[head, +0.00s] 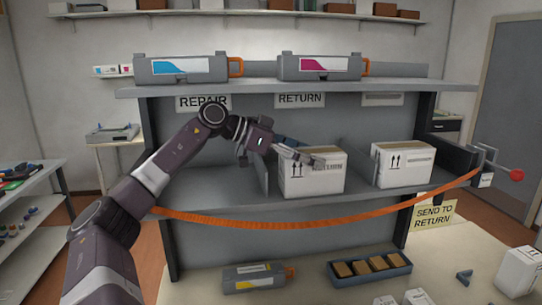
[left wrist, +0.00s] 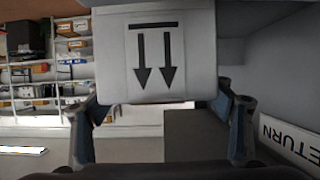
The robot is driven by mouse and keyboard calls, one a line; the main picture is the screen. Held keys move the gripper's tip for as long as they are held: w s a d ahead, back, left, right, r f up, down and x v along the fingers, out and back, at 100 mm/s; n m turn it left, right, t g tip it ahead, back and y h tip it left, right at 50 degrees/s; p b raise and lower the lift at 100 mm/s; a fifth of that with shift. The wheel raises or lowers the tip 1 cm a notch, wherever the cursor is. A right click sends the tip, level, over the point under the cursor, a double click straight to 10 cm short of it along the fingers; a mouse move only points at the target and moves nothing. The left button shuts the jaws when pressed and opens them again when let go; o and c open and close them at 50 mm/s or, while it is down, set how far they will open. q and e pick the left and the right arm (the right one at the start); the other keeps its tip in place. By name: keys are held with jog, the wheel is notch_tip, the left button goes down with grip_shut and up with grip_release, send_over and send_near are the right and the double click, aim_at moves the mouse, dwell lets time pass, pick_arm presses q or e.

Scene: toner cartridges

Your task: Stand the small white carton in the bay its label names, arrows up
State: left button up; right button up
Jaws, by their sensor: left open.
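A white carton (head: 311,180) stands upright in the bay under the RETURN sign (head: 300,99), its printed arrows pointing up. My left gripper (head: 308,157) is open at the carton's top, reaching in from the left. In the left wrist view, which looks upside down, the carton (left wrist: 155,55) shows its two arrows, and the open fingers (left wrist: 163,115) lie near its two sides; I cannot tell whether they touch it. Another white carton (head: 403,165) with up arrows stands in the bay to the right. My right gripper is not in view.
An orange strap (head: 300,222) sags across the shelf front. The bay under the REPAIR sign (head: 203,102) looks empty. Toner cartridges (head: 181,69) lie on the top shelf. A SEND TO RETURN sign (head: 434,214), a blue tray (head: 335,279) and more white cartons (head: 519,271) are lower down.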

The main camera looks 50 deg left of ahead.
pick_arm(q)
jog(key=s+a+b, duration=0.3)
jog(key=s+b, duration=0.3)
jog(key=s, duration=0.1)
jog(key=s+a+r+b, duration=0.1)
jog(key=s+a+b, duration=0.3)
jog(key=s+b, duration=0.2)
jog(key=shift+s+a+r, duration=0.15)
jog(key=shift+s+r, duration=0.15)
jog(key=shift+s, duration=0.25)
